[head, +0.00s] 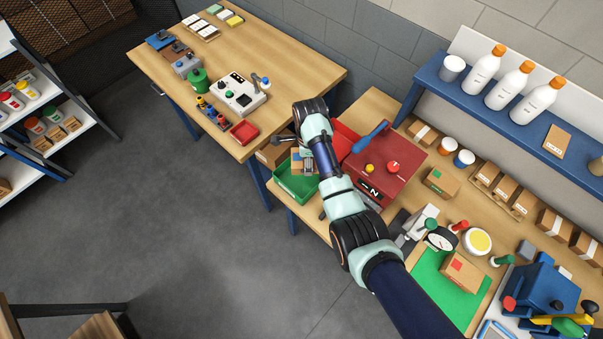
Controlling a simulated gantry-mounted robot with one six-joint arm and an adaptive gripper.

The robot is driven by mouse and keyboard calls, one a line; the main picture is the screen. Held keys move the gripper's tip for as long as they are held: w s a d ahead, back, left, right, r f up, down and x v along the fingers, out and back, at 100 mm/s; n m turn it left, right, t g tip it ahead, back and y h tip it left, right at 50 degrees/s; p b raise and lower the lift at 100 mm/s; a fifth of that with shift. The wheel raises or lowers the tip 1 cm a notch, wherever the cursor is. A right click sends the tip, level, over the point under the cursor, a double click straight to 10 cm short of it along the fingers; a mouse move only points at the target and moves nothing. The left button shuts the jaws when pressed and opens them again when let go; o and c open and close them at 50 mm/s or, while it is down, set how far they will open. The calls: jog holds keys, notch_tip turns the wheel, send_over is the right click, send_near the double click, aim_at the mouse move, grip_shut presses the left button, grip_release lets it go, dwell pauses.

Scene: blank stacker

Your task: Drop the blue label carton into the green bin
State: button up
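The green bin (294,190) is an open tray at the left end of the right-hand workbench, beside the red machine. My arm reaches up from the lower right, and my gripper (302,164) is over the bin's far part. A small tan carton with a blue patch, the blue label carton (297,166), shows at the fingers, partly hidden by them. My gripper appears shut on it. The carton seems to be above the bin floor, but the exact height is hard to tell.
A red machine (385,165) with a blue-handled lever stands right of the bin. A green-label carton (440,182) and a red-label carton (462,272) sit farther right. A second table (290,75) with a small red tray (244,132) lies behind. Bottles stand on a blue shelf (480,100).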

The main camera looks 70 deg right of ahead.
notch_tip(320, 180, down, 2)
jog(key=shift+f+b, duration=0.1)
jog(key=shift+b, duration=0.5)
jog(key=o, duration=1.2)
notch_tip(320, 180, up, 8)
jog(key=shift+f, duration=0.1)
